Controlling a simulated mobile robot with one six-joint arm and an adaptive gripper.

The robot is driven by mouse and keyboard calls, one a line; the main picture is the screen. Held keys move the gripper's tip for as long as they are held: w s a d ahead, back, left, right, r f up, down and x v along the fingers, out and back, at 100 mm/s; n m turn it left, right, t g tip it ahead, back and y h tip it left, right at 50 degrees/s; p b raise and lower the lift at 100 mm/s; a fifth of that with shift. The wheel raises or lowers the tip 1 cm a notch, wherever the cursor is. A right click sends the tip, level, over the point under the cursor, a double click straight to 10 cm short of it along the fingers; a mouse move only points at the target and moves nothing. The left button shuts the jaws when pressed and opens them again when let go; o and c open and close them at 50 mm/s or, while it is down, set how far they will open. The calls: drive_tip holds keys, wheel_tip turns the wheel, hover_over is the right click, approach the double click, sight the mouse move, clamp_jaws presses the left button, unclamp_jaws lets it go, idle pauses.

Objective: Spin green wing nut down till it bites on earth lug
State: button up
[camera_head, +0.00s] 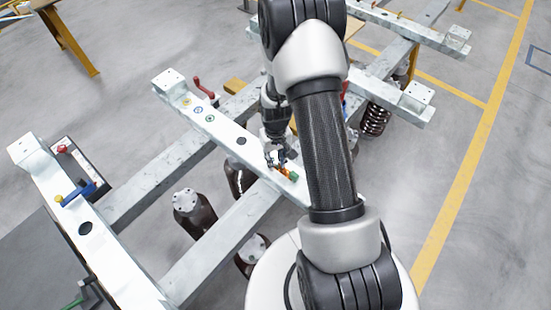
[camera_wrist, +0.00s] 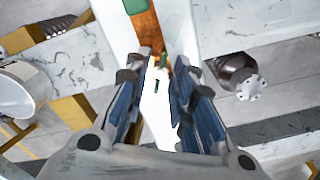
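A copper-coloured strap, which looks like the earth lug (camera_wrist: 147,30), lies on the white beam in the wrist view, with a green block (camera_wrist: 134,5) at its far end. A small green piece, likely the green wing nut (camera_wrist: 163,60), shows at the strap's near end between my fingertips, partly hidden. My gripper (camera_wrist: 163,64) is open around it, with a gap between the blue-padded fingers; contact cannot be told. In the head view my gripper (camera_head: 277,160) is low over the beam beside the orange lug (camera_head: 284,170) and green block (camera_head: 294,176).
The grey-white beam (camera_head: 225,127) carries coloured rings and a red handle (camera_head: 203,88) at its far end. Brown ribbed insulators (camera_head: 193,212) stand below the frame. Another beam with a blue lever (camera_head: 76,193) lies at left. Open floor is at right.

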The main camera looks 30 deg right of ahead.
clamp_jaws()
idle(0.3)
drive_tip(key=m, duration=1.2)
drive_tip(key=shift+m, duration=0.4)
idle(0.5)
drive_tip(key=shift+o, duration=2)
unclamp_jaws()
